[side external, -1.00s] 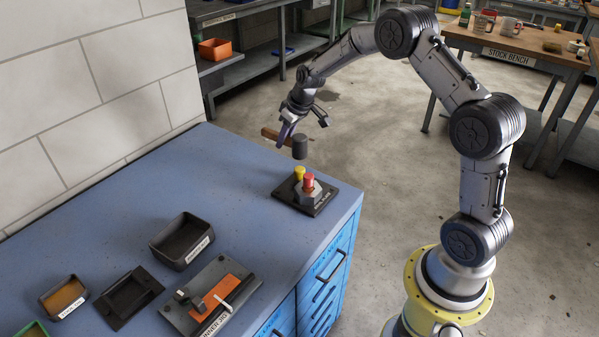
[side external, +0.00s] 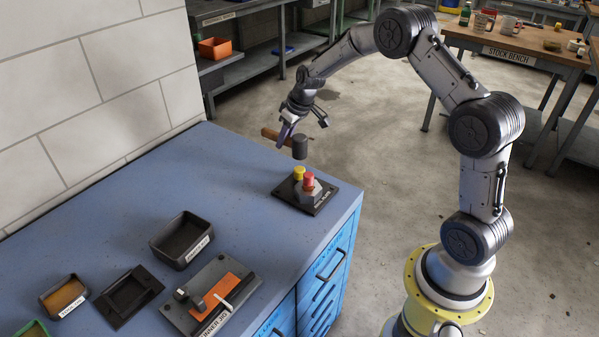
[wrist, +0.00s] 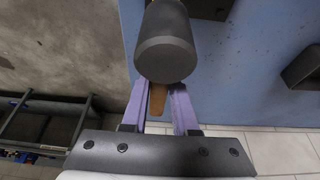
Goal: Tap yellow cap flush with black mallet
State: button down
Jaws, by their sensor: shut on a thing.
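The yellow cap (side external: 298,172) sits upright on a fixture with a dark base (side external: 312,207), beside a red cap (side external: 308,180), at the bench's far right end. My gripper (side external: 285,139) is shut on the wooden handle of the black mallet (side external: 300,148). The mallet head hangs above the yellow cap, with a visible gap between them in the side view. In the wrist view the mallet head (wrist: 166,45) fills the top middle and the purple fingers of my gripper (wrist: 158,100) flank the handle. The yellow cap does not show there.
On the blue bench (side external: 235,180) stand a black bin (side external: 182,242), a dark tray (side external: 127,298), a jig with an orange plate (side external: 212,296) and a small bin (side external: 62,296). A wall borders the bench at left. The bench between bins and fixture is clear.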

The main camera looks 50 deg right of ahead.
jog(key=shift+r, duration=0.1)
jog(key=shift+r, duration=2)
jog(key=shift+w, duration=0.1)
jog(key=shift+n, duration=0.3)
jog(key=s+a+f, duration=0.3)
jog(key=s+a, duration=0.1)
jog(key=a, duration=0.1)
jog(key=s+a+f, duration=0.3)
jog(key=s+a, duration=0.2)
jog(key=s+a+f, duration=0.3)
jog(key=s+a, duration=0.1)
jog(key=a, duration=0.2)
jog(key=shift+s, duration=0.25)
jog(key=shift+d, duration=0.2)
jog(key=shift+w, duration=0.1)
